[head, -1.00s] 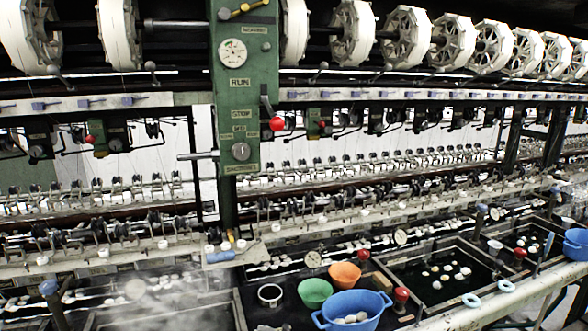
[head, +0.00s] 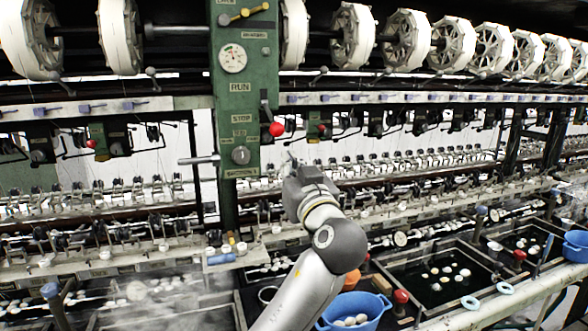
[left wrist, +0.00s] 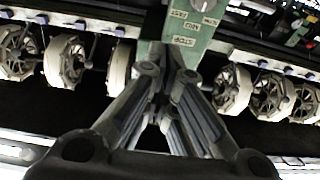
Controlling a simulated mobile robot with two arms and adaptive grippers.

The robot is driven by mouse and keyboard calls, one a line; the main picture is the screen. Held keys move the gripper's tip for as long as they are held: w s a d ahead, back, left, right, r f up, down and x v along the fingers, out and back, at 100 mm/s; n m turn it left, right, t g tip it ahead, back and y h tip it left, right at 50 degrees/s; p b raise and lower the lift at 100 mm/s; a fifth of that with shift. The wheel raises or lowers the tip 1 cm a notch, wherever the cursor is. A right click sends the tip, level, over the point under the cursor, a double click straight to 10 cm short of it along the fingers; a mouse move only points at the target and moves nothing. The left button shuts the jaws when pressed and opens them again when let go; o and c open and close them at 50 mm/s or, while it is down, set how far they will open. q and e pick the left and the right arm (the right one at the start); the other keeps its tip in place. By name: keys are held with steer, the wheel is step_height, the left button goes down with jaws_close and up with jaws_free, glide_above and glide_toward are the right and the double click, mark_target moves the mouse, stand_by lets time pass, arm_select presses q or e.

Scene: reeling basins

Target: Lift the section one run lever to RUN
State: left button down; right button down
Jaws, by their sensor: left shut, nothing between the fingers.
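The section one run lever, with its red ball knob (head: 277,129), hangs down at the right edge of the green control panel (head: 240,60), beside the STOP label and below the RUN label (head: 240,87). My left gripper (head: 291,160) is raised just below and to the right of the red knob, apart from it in the picture, shut and empty. In the left wrist view the gripper fingers (left wrist: 168,72) lie in front of the green panel (left wrist: 196,22); the red knob cannot be made out there. My right gripper is not in view.
White reels (head: 405,40) line the top. A metal handle (head: 198,160) sticks out left of the panel. Rows of thread guides lie behind. Below are dark basins (head: 430,290), a blue bowl (head: 375,303) partly behind my arm, and a second red knob (head: 401,296).

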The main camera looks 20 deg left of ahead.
arm_select(q)
steer(key=x, duration=0.9)
steer(key=shift+p, duration=0.45)
steer(key=shift+r, duration=0.6)
